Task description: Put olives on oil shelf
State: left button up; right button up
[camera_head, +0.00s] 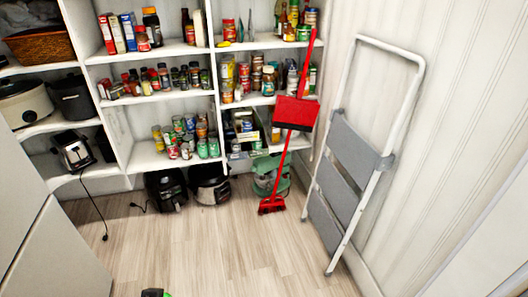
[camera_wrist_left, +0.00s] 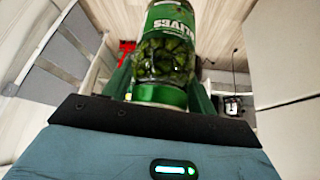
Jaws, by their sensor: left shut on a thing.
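A glass jar of green olives (camera_wrist_left: 167,58) with a green label and a green lid is in the left wrist view. My left gripper (camera_wrist_left: 160,88) is shut on it, with a finger on either side. The label lettering appears upside down in that view. In the head view the shelving unit (camera_head: 217,97) stands against the far wall. I cannot tell for sure which shelf is the oil shelf. My right gripper is not in view.
A red broom and dustpan (camera_head: 296,112) lean in front of the right column. A folded step ladder (camera_head: 345,160) leans on the right wall. The wooden floor (camera_head: 200,245) in front is clear.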

aim_at(273, 42)
jog(key=i+l, duration=0.15)
jog(key=i, duration=2.8)
jog(key=j+u, duration=0.05)
jog(key=j, duration=0.1)
